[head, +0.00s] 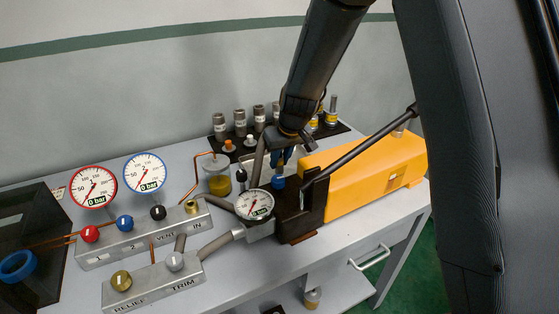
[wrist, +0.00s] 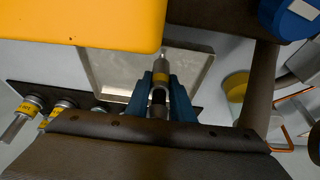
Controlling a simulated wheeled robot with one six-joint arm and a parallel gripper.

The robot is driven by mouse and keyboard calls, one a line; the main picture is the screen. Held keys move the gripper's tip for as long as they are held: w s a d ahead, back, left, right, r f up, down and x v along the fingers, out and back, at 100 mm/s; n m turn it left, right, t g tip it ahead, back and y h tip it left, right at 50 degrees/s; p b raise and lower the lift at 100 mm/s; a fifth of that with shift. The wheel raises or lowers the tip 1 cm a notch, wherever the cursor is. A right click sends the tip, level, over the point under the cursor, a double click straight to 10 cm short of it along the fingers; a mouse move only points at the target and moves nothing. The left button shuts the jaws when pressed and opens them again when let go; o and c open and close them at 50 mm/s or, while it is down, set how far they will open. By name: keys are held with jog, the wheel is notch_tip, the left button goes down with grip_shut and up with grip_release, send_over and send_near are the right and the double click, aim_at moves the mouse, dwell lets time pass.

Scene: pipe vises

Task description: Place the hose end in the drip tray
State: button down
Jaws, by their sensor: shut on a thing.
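In the head view my gripper (head: 283,160) is beside the pump's dark head, and the hose end cannot be made out. A grey-brown hose (head: 258,162) rises beside the gripper.
A rack behind the tray holds several fittings, some yellow-banded (head: 332,112). A jar of yellow liquid (head: 219,182) stands left of the gripper. A dial gauge (head: 254,205) and the black pump lever (head: 360,150) are close by. Manifold blocks (head: 143,237) lie at the front left.

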jog(key=shift+f, duration=0.3)
jog(key=shift+f, duration=0.1)
jog(key=c, duration=1.5)
grip_release()
jog(key=shift+c, duration=0.2)
jog(key=shift+s+r, duration=0.1)
jog(key=shift+r, duration=0.35)
jog(key=b+v, duration=0.2)
jog(key=v, duration=0.9)
jog(key=shift+s+b, duration=0.2)
jog(key=shift+b, duration=0.1)
jog(key=shift+d+r, duration=0.1)
